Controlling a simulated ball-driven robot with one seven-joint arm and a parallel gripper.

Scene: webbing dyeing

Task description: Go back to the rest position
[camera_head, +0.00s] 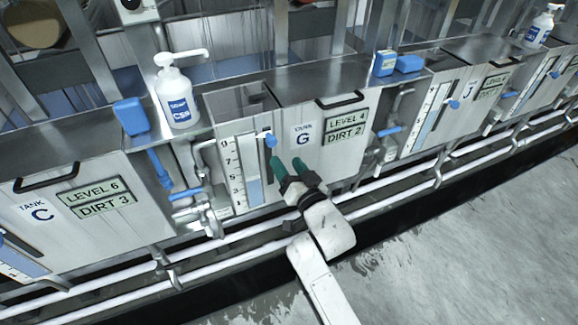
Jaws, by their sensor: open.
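My gripper (288,166) is in front of the tank G panel (335,160), with its two green fingertips apart and nothing seen between them. The fingertips show just below and right of a small blue knob (270,141) at the level gauge (245,165) of tank G. Whether they touch the knob or panel cannot be told. My white arm reaches up from the bottom of the picture. The tank G panel reads level 4, dirt 2.
The tank C panel (75,205) is at left and the tank J panel (462,95) at right. A white pump bottle (176,98) and a blue block (131,116) stand on the ledge. White pipes (258,238) run along the front. The grey floor (460,230) at lower right is clear.

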